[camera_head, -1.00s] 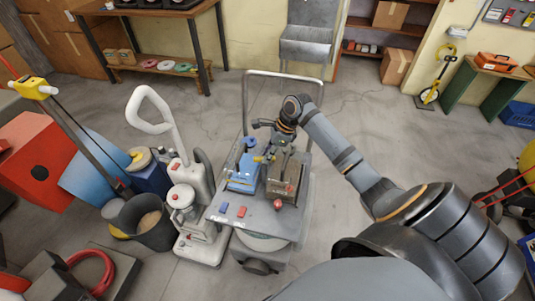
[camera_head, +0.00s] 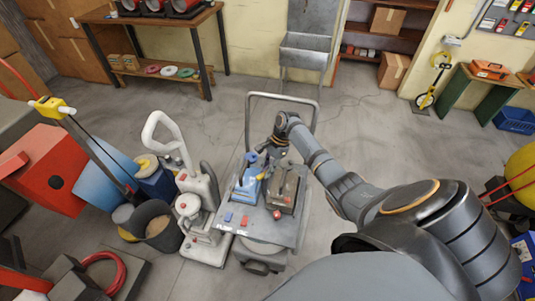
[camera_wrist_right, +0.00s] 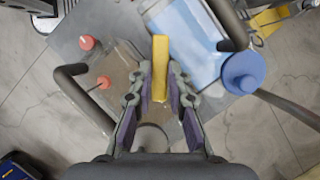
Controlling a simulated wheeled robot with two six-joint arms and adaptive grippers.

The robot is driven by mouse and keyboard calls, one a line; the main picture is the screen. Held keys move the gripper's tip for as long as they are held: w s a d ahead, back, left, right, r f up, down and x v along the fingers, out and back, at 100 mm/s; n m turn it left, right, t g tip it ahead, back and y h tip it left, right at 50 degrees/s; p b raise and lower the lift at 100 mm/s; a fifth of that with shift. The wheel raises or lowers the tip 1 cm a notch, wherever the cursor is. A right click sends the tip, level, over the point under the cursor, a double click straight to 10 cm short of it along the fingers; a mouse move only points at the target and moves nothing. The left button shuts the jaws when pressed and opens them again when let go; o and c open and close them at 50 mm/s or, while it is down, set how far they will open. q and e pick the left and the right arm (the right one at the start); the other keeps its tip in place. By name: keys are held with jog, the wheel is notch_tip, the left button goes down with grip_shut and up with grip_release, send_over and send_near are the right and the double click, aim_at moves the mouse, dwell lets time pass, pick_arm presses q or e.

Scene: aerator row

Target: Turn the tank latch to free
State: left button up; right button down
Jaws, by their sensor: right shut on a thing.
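The tank latch is a yellow bar (camera_wrist_right: 160,68), seen in the right wrist view between my right gripper's fingers. My right gripper (camera_wrist_right: 160,92) is shut on it. The latch sits between a blue tank (camera_wrist_right: 185,35) and a brownish-grey tank (camera_wrist_right: 112,75) with a dark handle. In the head view, the right gripper (camera_head: 271,148) is over the back of the blue tank (camera_head: 251,184) and the brownish tank (camera_head: 283,188); it mostly hides the latch there. My left gripper is not in view.
The tanks stand on a grey cart (camera_head: 247,230) with a tall push bar (camera_head: 248,115). A red knob (camera_head: 277,215) is at the front. A white floor machine (camera_head: 203,205) and a dark bucket (camera_head: 158,228) stand close on the left. Open floor lies behind the cart.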

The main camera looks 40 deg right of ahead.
jog(key=n, duration=0.2)
jog(key=n+g, duration=0.1)
jog(key=shift+w+a+n, duration=0.1)
jog(key=shift+w+n, duration=0.1)
jog(key=shift+n, duration=0.2)
jog(key=n+g, duration=0.1)
jog(key=n, duration=0.1)
jog(key=n+b, duration=0.1)
jog(key=n, duration=0.1)
jog(key=shift+w+a+g+h, duration=0.1)
jog(key=shift+g+h, duration=0.3)
jog(key=shift+n, duration=0.3)
jog(key=c, duration=1.3)
grip_release()
